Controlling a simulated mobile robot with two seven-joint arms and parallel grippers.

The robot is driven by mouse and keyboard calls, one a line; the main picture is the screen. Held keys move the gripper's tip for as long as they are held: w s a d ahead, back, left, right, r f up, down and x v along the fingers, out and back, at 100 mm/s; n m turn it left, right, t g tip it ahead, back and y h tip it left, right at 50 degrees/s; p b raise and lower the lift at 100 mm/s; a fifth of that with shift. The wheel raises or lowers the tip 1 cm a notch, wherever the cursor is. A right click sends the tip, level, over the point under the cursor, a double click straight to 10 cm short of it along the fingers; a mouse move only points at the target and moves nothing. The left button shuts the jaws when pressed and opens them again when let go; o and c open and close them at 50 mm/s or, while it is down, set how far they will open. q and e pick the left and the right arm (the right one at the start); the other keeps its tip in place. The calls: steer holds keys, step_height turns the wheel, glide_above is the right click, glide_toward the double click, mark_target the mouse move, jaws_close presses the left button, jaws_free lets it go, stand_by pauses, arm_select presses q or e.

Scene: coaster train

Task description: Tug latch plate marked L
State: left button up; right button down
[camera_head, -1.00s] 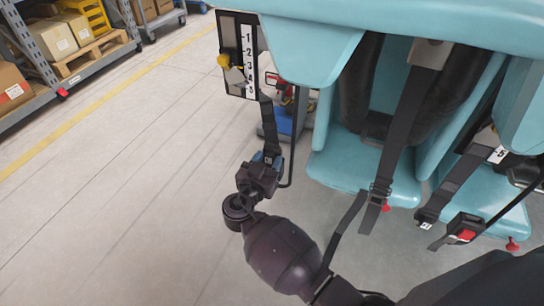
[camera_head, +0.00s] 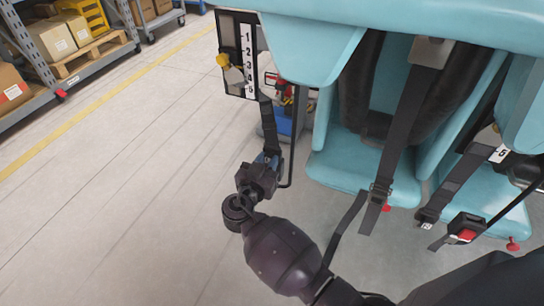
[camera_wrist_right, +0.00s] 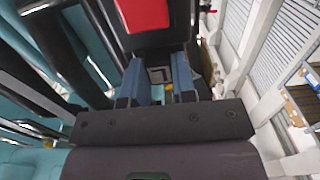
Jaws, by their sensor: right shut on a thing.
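My right gripper (camera_head: 266,160) is in the left middle of the head view, below the teal seat's left edge. It is shut on the end of a dark hanging strap (camera_head: 268,125), where a latch plate would sit; the fingers hide that end, and I cannot read an L. In the right wrist view, the blue fingers (camera_wrist_right: 158,80) close around a small greyish piece, with a dark block (camera_wrist_right: 155,35) bearing a red part (camera_wrist_right: 143,14) just beyond. Another strap end with a small white mark (camera_head: 427,225) hangs at the right. My left gripper is not in view.
A blue cart (camera_head: 285,122) stands behind. Floor at left is clear.

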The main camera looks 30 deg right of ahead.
steer(key=shift+r, duration=0.25)
stand_by(0.5)
steer(key=c, duration=0.9)
jaws_free()
steer(key=shift+o, duration=0.2)
